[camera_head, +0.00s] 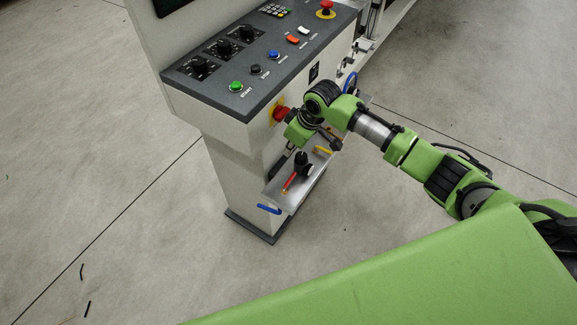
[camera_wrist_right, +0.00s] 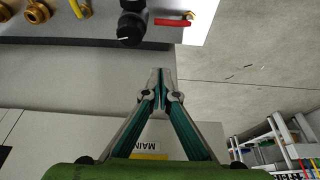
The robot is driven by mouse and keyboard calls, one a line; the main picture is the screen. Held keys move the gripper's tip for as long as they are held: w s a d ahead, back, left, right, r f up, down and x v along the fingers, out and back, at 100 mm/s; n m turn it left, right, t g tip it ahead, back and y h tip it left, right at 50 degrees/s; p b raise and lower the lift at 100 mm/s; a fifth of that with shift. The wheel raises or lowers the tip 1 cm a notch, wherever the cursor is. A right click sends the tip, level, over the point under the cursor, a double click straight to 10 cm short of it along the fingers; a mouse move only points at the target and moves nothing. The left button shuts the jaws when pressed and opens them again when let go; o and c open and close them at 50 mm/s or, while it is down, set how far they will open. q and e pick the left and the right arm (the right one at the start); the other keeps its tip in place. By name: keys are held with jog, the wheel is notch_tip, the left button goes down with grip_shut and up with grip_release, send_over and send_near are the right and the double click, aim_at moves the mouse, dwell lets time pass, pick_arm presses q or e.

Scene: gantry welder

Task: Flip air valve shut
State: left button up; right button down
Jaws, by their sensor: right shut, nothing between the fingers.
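On the grey metal shelf (camera_head: 280,197) at the console's side is a valve with a red lever (camera_head: 289,184), beside a black knob (camera_head: 302,163). A yellow lever (camera_head: 323,150) and a blue lever (camera_head: 268,209) sit at the shelf's ends. Which one is the air valve is not marked in view. In the wrist view the red lever (camera_wrist_right: 172,22) and black knob (camera_wrist_right: 131,28) are at the top. My right gripper (camera_wrist_right: 160,75) is shut and empty, its tips apart from the red lever. In the head view its fingers are hard to make out. My left gripper is out of view.
The console top (camera_head: 262,60) carries dials and coloured buttons. A red knob on a yellow plate (camera_head: 281,113) is close to my right wrist. Brass fittings (camera_wrist_right: 38,12) show in the wrist view.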

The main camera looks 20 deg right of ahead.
aim_at(290, 180)
jog(key=b+x, duration=0.1)
jog(key=x, duration=0.9)
jog(key=shift+w+a, duration=0.1)
jog(key=shift+a, duration=0.05)
jog(key=s+d+p, duration=0.2)
jog(key=shift+s+d+f, duration=0.1)
jog(key=shift+s+f, duration=0.15)
jog(key=shift+s, duration=0.05)
jog(key=shift+s+d+f, duration=0.1)
jog(key=shift+s+d, duration=0.15)
jog(key=shift+s, duration=0.1)
jog(key=shift+a+f, duration=0.1)
